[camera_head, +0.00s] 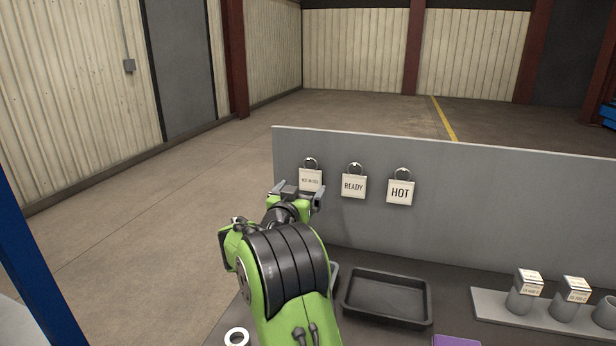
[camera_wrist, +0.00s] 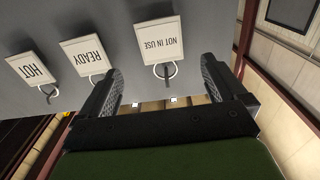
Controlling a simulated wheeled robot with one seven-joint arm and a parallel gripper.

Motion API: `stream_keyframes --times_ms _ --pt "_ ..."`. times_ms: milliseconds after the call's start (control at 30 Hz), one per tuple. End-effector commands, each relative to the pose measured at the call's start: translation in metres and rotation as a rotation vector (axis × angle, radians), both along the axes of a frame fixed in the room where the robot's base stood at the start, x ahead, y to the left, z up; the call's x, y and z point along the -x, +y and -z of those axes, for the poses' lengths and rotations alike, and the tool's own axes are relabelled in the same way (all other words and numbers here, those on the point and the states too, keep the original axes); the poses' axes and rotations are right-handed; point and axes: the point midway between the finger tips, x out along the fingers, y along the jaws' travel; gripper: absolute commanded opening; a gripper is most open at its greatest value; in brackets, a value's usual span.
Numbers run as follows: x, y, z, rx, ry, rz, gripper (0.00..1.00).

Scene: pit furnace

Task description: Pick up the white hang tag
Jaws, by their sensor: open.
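Three white square hang tags hang by rings from hooks on the grey upright panel (camera_head: 470,190). The left one, the NOT IN USE tag (camera_head: 309,176), also shows in the wrist view (camera_wrist: 162,38). The READY tag (camera_head: 353,187) hangs in the middle, and the HOT tag (camera_head: 400,193) hangs at the right. My gripper (camera_head: 299,190) is open and empty, in front of the NOT IN USE tag. In the wrist view that tag and its ring (camera_wrist: 165,70) appear between my two fingertips. I cannot tell whether the fingers touch it. My gripper hides its lower part in the head view.
A dark empty tray (camera_head: 387,300) lies on the bench below the panel. A grey rack (camera_head: 490,303) with labelled cylinders stands at the right. A white ring (camera_head: 236,337) and a purple item (camera_head: 456,341) lie near the front. Open floor spreads left of the panel.

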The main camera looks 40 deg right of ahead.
Motion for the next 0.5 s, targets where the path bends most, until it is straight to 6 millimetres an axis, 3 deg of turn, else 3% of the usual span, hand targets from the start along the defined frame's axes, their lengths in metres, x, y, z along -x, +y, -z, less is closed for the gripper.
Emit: stream_keyframes --times_ms 400,500 --pt "-0.032 -0.057 -0.001 -0.001 0.000 0.001 0.98" --pt "-0.036 -0.063 -0.002 -0.002 0.001 -0.001 0.98"
